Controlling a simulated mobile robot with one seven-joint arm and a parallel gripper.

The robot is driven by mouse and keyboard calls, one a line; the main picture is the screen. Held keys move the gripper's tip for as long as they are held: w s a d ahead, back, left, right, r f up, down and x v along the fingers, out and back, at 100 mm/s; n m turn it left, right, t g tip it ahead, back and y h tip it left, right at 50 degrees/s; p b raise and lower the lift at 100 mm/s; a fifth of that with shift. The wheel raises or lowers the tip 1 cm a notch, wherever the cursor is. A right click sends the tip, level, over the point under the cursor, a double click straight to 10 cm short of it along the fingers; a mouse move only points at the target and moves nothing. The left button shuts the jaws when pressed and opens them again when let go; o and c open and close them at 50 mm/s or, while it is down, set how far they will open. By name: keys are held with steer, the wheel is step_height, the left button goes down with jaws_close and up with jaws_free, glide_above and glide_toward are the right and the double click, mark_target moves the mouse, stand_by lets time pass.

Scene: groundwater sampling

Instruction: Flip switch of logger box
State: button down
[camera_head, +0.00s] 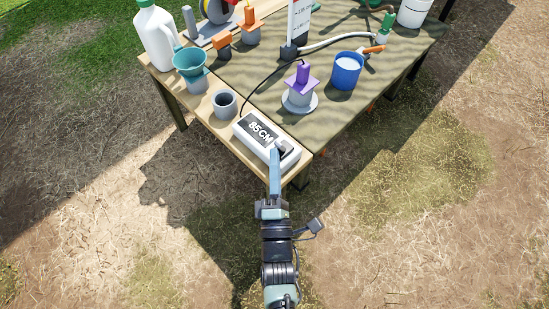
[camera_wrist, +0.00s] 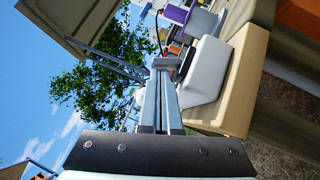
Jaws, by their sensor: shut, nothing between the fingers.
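The logger box (camera_head: 250,142) is a white box with a dark display reading "85 CM", lying near the table's front corner. Its dark grey switch (camera_head: 286,147) is at the end nearest me. My gripper (camera_head: 274,153) is shut and empty, with its blue-grey fingertips at that end, beside the switch or touching it; I cannot tell which. In the wrist view the white box (camera_wrist: 208,68) is right of the fingers (camera_wrist: 162,72), and a grey piece, probably the switch (camera_wrist: 167,62), is at their tips. The fingers partly hide the box's near end in the head view.
A grey cup (camera_head: 224,104) stands close behind the box. A purple-topped piece on a round base (camera_head: 300,98) and a blue cup (camera_head: 346,71) are farther back. A teal funnel (camera_head: 190,62) and white jug (camera_head: 155,35) are at the left. The table's front right is bare.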

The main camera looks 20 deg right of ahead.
mark_target(280, 146)
steer(key=shift+r+m+g+p, duration=0.25)
steer(key=shift+m+g+p, duration=0.15)
steer(key=shift+p, duration=0.35)
steer(key=p, duration=0.2)
steer(key=r+m+g+p, duration=0.1)
steer(key=p, duration=0.1)
steer(key=shift+d+r+p, duration=0.2)
steer(key=shift+d+p, duration=0.05)
steer(key=shift+p, duration=0.1)
steer(key=m+p, duration=0.1)
steer(key=p, duration=0.1)
steer(key=r+g+p, duration=0.1)
steer(key=shift+w+d+m+y+p, duration=0.15)
steer(key=shift+m+y+p, duration=0.15)
steer(key=shift+m+p, duration=0.1)
steer(key=g+p, duration=0.1)
steer(key=p, duration=0.1)
steer(key=m+y+p, duration=0.1)
steer(key=p, duration=0.1)
steer(key=shift+w+d+g, duration=0.1)
steer(key=shift+d+g, duration=0.2)
steer(key=shift+g, duration=0.1)
steer(key=shift+f+m, duration=0.3)
steer(key=shift+f, duration=0.05)
